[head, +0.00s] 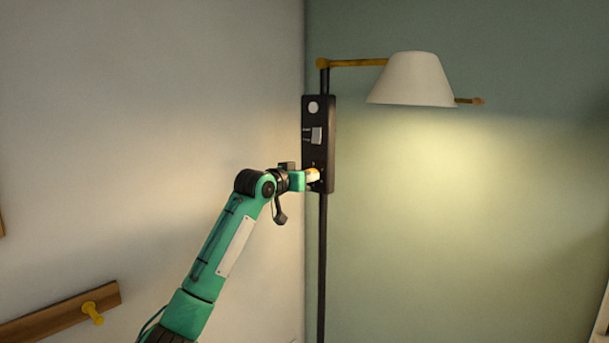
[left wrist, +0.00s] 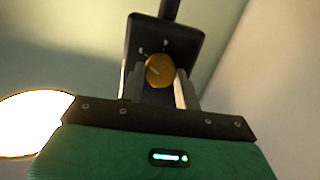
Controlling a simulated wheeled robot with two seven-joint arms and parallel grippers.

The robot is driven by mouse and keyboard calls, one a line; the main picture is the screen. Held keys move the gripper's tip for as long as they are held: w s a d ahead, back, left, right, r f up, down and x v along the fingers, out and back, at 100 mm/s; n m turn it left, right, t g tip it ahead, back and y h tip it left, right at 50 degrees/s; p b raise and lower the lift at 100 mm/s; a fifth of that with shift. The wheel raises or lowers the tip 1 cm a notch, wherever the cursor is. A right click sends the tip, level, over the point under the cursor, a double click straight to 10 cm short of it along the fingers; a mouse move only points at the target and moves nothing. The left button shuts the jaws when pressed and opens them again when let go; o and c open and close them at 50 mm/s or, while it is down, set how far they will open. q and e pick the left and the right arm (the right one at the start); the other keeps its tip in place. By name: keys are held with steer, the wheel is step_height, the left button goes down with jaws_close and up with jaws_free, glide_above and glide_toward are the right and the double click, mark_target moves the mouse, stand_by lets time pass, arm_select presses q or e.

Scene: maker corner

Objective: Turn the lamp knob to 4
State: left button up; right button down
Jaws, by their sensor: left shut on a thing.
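The floor lamp has a white shade (head: 411,80), which is lit, and a dark control panel (head: 320,115) on its pole. The round orange-yellow knob (left wrist: 160,71) sits low on the panel, with a light pointer line on its face. In the head view the knob (head: 313,175) shows partly behind my gripper. My left gripper (head: 308,180) is at the knob, and in the left wrist view its two fingers (left wrist: 160,88) stand on either side of it, shut on it. My right gripper is not in view.
The panel also carries a round white button (head: 313,107) and a pale switch (head: 316,135) above the knob. The pole (head: 322,260) stands near the wall corner. A wooden rail with a yellow peg (head: 92,313) is at lower left.

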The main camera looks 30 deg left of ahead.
arm_select(q)
steer(key=shift+d+f+m+t+y+p, duration=0.2)
steer(key=shift+m+p, duration=1.2)
steer(key=shift+m, duration=1.45)
steer(key=shift+a+f+m+t+y+p, duration=0.1)
steer(key=shift+m+t+y+p, duration=0.15)
steer(key=shift+m+p, duration=1.9)
steer(key=shift+m+b, duration=0.7)
steer(key=shift+m, duration=0.2)
steer(key=o, duration=1)
steer(key=shift+r, duration=0.1)
steer(key=shift+s+b, duration=3.25)
steer(key=shift+s, duration=3.65)
